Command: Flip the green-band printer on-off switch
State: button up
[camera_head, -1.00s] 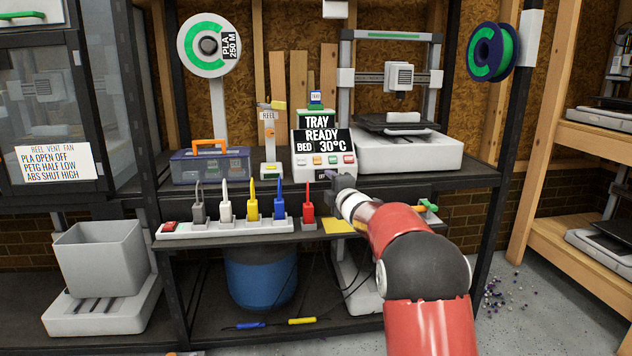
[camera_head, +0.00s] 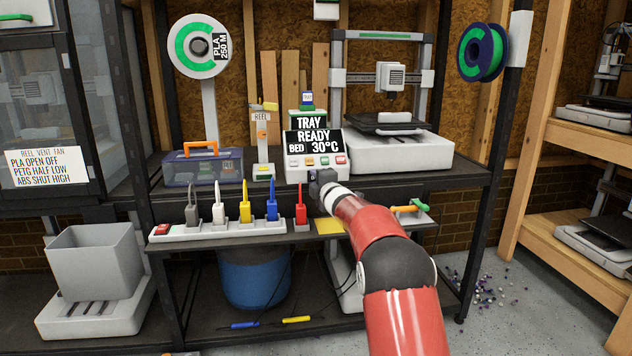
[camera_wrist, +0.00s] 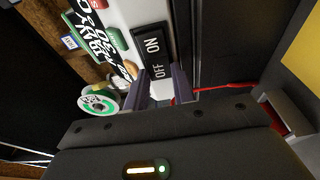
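The green-band printer (camera_head: 410,150) stands on the shelf, with a green strip (camera_head: 382,36) across its top bar. To its left is a white control box (camera_head: 316,172) whose display reads "TRAY READY BED 30°C". In the wrist view, a black rocker switch (camera_wrist: 152,52) marked ON and OFF is on the white panel. My gripper (camera_wrist: 163,88) is open and empty, its two fingers apart just short of the switch's OFF end. I cannot tell whether they touch it. In the head view, my gripper (camera_head: 322,178) covers the box's lower front, hiding the switch.
A power strip (camera_head: 225,229) with several coloured plugs lies on the ledge below left. A red plug (camera_head: 301,208) stands close to my arm. A toolbox (camera_head: 202,168) and a reel stand (camera_head: 263,150) are left of the control box. A yellow pad (camera_head: 329,226) lies below my gripper.

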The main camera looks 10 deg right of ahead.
jog(key=shift+c, duration=1.1)
jog(key=b, duration=0.2)
jog(key=h+b, duration=0.1)
jog(key=shift+a+f+m+b, duration=0.2)
jog(key=shift+f+m+b, duration=0.1)
jog(key=shift+f+b, duration=0.1)
jog(key=m+h+b, duration=0.1)
jog(key=b, duration=0.3)
jog(key=shift+w+a+h, duration=0.1)
jog(key=shift+w+h, duration=0.05)
jog(key=shift+h, duration=0.25)
jog(key=shift+r+m+h+b, duration=0.35)
jog(key=shift+h+b, duration=0.35)
jog(key=shift+b, duration=0.45)
jog(key=o, duration=1)
jog(key=shift+a, duration=0.1)
